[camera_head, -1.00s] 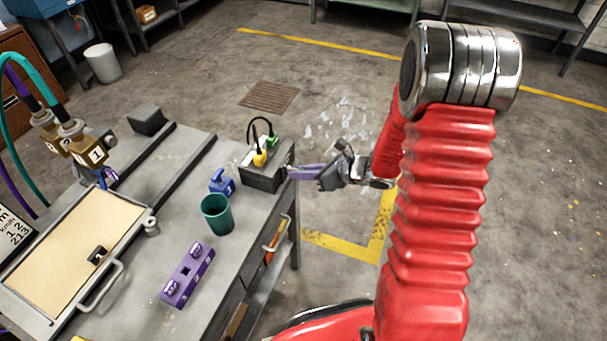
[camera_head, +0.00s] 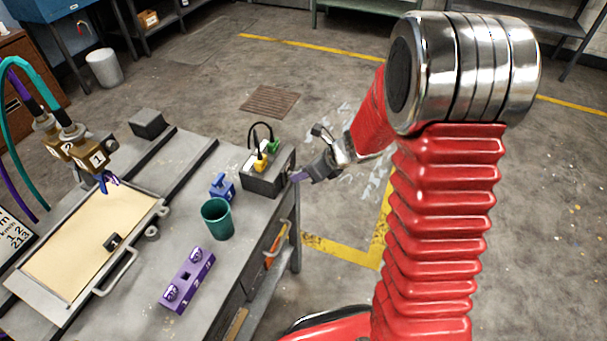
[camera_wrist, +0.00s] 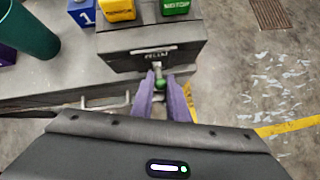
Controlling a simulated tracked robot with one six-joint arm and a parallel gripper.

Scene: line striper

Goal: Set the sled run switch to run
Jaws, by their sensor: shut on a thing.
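The run switch (camera_wrist: 159,84) is a short lever with a green tip on the front face of a dark control box (camera_head: 265,183). A label sits above it in the wrist view. My gripper (camera_wrist: 161,80) is shut on the lever, its purple fingers on either side of it. In the head view my gripper (camera_head: 299,176) is at the box's right side and the lever is hidden. The sled (camera_head: 73,250), a cream board in a grey frame with a small black piece on it, lies on the bench under the numbered nozzle blocks (camera_head: 90,157).
A green cup (camera_head: 217,219), a blue block (camera_head: 222,187) and a purple holder (camera_head: 188,280) stand on the bench. Yellow and green plugs (camera_head: 262,162) with a black cable sit on the control box. The floor right of the bench is open.

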